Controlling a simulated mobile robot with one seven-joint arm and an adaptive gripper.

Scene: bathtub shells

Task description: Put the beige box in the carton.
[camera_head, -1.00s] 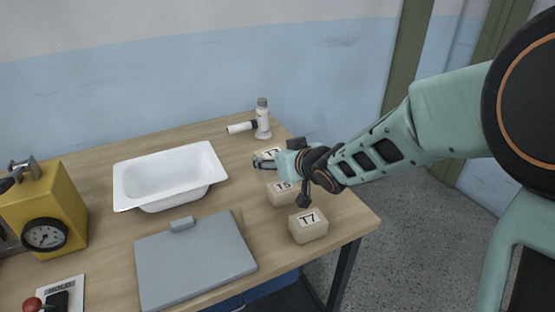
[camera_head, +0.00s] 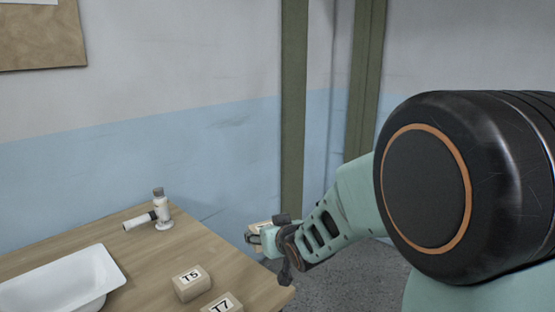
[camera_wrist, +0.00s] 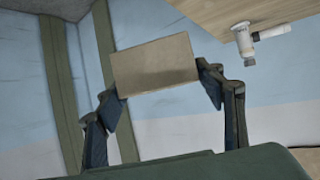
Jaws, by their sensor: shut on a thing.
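My gripper (camera_head: 254,236) is shut on a beige box (camera_head: 259,227) and holds it in the air just past the right edge of the table. In the wrist view the beige box (camera_wrist: 155,64) sits between the two fingers of my gripper (camera_wrist: 160,86), slightly tilted. Its label is not readable here. Two more beige boxes, one marked T5 (camera_head: 191,283) and one marked T7 (camera_head: 224,303), rest near the right side of the table; the T7 box is cut off by the lower picture edge. No carton shows in the current views.
The wooden table (camera_head: 225,262) has a white basin (camera_head: 65,280) at left and a white bottle (camera_head: 163,212) beside a white-and-black cylinder (camera_head: 138,221) at the back. The bottle also shows in the wrist view (camera_wrist: 270,31). Grey floor (camera_head: 345,280) lies beyond the table's right edge.

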